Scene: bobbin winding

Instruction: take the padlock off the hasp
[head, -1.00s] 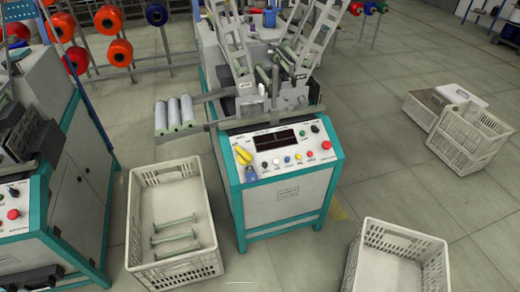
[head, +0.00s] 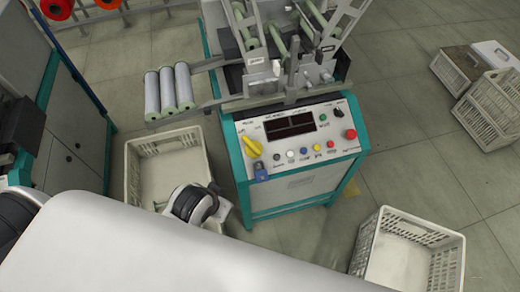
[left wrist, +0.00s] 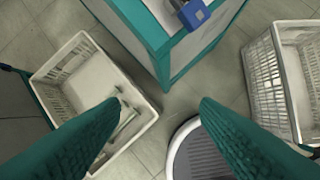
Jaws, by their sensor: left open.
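The blue padlock (head: 261,176) hangs below a yellow hasp-like handle (head: 254,149) at the left side of the machine's control panel. The padlock also shows at the top of the left wrist view (left wrist: 195,14), with part of its grey shackle; how the shackle passes through the hasp cannot be made out. My left gripper (left wrist: 161,101) is open, with two teal fingers apart and nothing between them. It is apart from the padlock, which lies beyond the fingertips. In the head view my white arm covers the bottom, and the fingers are hidden. My right gripper is out of view.
The control panel (head: 300,138) has several buttons and a red knob. A white crate (head: 131,180) stands left of the machine, partly behind my arm; another crate (head: 449,239) stands at right. Three grey rolls (head: 168,90) rest on a side rack.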

